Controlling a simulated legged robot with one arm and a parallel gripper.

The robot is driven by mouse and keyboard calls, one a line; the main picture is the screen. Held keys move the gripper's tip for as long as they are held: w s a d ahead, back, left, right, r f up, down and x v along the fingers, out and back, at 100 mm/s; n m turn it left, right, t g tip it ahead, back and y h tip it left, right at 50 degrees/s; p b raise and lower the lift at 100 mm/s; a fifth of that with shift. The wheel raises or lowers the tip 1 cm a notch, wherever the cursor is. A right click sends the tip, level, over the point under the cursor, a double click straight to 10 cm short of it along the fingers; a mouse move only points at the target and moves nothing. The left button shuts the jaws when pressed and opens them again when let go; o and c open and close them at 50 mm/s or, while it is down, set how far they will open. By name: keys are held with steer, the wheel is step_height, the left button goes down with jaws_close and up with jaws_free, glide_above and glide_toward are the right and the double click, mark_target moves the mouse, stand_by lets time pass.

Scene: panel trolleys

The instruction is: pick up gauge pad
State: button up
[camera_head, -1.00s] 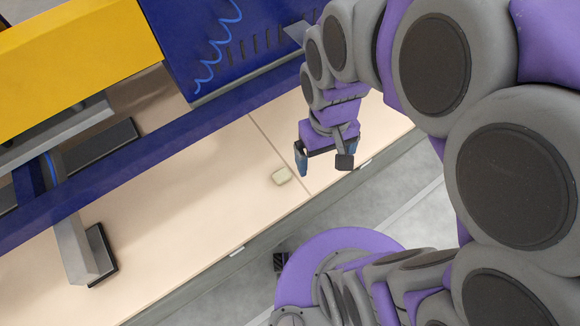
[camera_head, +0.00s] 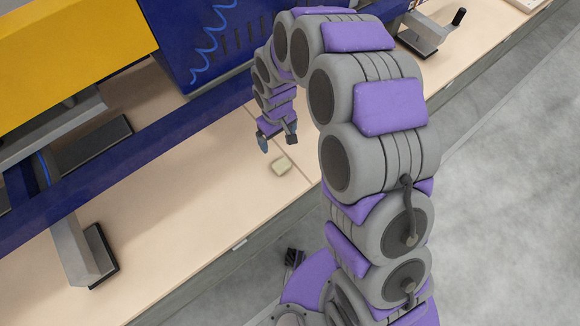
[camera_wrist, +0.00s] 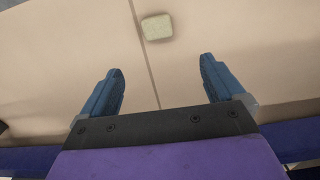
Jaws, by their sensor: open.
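The gauge pad (camera_head: 282,165) is a small pale yellow-green block with rounded corners. It lies flat on the beige board, close to a seam line. In the wrist view the pad (camera_wrist: 157,27) sits at the top, beyond the fingertips and roughly between them sideways. My gripper (camera_head: 277,142) is open and empty, above and a little beyond the pad in the head view. In the wrist view its two blue fingers (camera_wrist: 160,75) are spread wide and do not touch the pad.
The beige board (camera_head: 185,205) is clear around the pad. A dark blue beam (camera_head: 125,148) and blue panel (camera_head: 205,45) stand behind it. A grey bracket with a black foot (camera_head: 88,255) stands at the left. Another bracket (camera_head: 425,30) is at the upper right. Grey floor (camera_head: 510,180) lies right.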

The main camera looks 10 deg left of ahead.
steer(key=b, duration=0.3)
glide_above(282, 164)
steer(key=f, duration=0.8)
steer(key=a+f, duration=0.1)
steer(key=f, duration=0.3)
steer(key=shift+w+f, duration=0.1)
steer(key=shift+f, duration=0.1)
steer(key=f, duration=0.2)
steer(key=d+f+b, duration=0.1)
steer(key=f, duration=0.2)
steer(key=shift+a+f, duration=0.1)
steer(key=shift+f, duration=0.35)
steer(key=shift+r, duration=0.1)
steer(key=shift+c, duration=0.2)
steer(key=c, duration=1)
